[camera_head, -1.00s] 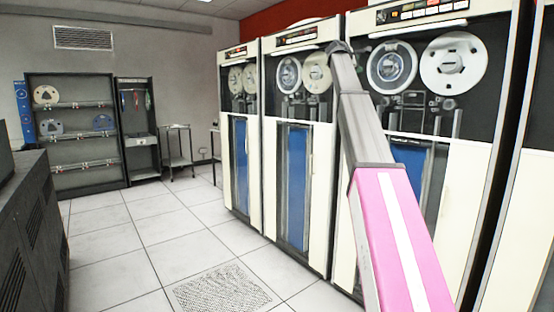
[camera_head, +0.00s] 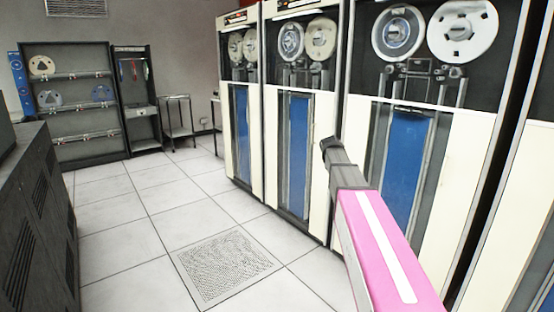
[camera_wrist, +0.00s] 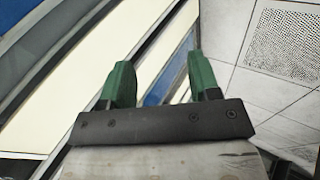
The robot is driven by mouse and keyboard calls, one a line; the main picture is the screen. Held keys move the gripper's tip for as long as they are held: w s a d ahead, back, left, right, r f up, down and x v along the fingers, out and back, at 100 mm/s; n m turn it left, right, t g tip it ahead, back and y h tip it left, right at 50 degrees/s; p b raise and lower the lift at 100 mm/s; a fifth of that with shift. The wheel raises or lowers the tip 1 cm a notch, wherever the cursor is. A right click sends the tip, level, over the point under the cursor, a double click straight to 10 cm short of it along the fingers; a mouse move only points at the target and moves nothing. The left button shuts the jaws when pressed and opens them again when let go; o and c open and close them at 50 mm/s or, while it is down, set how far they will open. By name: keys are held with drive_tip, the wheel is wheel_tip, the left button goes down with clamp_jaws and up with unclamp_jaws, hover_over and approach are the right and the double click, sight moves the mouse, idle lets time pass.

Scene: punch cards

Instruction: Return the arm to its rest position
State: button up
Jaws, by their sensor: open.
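My gripper (camera_wrist: 160,82) shows in the wrist view as two green fingers on a dark bar. The fingers stand apart with nothing between them. Behind them are the pale cabinet fronts, a strip of blue and the floor. In the head view my arm, with a pink link and grey end parts, reaches up from the bottom right in front of the tape cabinets. The fingers cannot be made out in the head view.
Tall tape drive cabinets (camera_head: 455,160) line the right side, close to my arm. A dark grey cabinet (camera_head: 38,215) stands at the left. A reel shelf (camera_head: 85,122) and a small trolley (camera_head: 178,128) stand at the back. The tiled floor (camera_head: 125,235) between is clear, with a perforated tile (camera_head: 225,265).

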drive_tip(key=s+a+f+m+g+y, duration=0.1)
drive_tip(key=s+a+f+m+g, duration=0.1)
drive_tip(key=s+f, duration=0.7)
drive_tip(key=s+a+f+m+g+y, duration=0.1)
drive_tip(key=s+a+f, duration=0.3)
drive_tip(key=s+f, duration=0.5)
drive_tip(key=s+a+f+m+g+y, duration=0.2)
drive_tip(key=s+f+m, duration=0.2)
drive_tip(key=s+f, duration=0.5)
drive_tip(key=s, duration=0.7)
drive_tip(key=shift+a+g+y, duration=0.3)
drive_tip(key=shift+a, duration=0.1)
